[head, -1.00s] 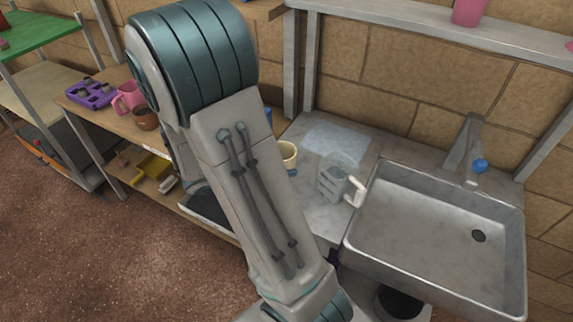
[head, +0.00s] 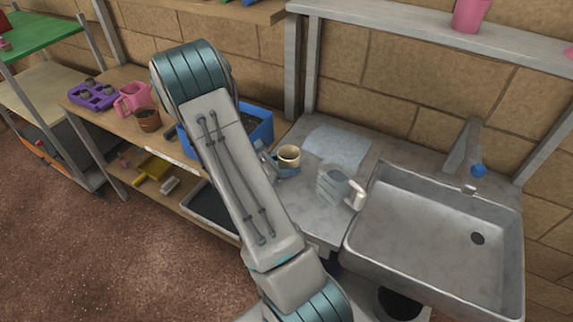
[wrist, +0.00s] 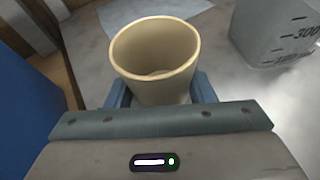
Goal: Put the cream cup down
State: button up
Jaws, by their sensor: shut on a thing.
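The cream cup (head: 289,155) is upright at the left end of the grey counter beside the sink, and its open mouth and empty-looking inside show in the wrist view (wrist: 155,58). My gripper (head: 285,170) is shut on the cup, with its blue fingers on both sides of the cup's lower part in the wrist view (wrist: 160,92). The cup's base is hidden by the gripper, so I cannot tell whether it touches the counter.
A clear measuring jug (head: 333,184) stands on the counter right of the cup. A pale flat sheet (head: 340,145) lies behind. The metal sink (head: 430,235) is further right. A blue bin (head: 258,130) stands left on the wooden bench, with a brown pot (head: 148,119) beyond.

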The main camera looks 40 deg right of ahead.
jog(key=shift+f, duration=0.35)
jog(key=shift+f, duration=0.1)
jog(key=shift+f+b, duration=0.15)
jog(key=shift+b, duration=0.15)
jog(key=o, duration=1)
jog(key=shift+c, duration=0.2)
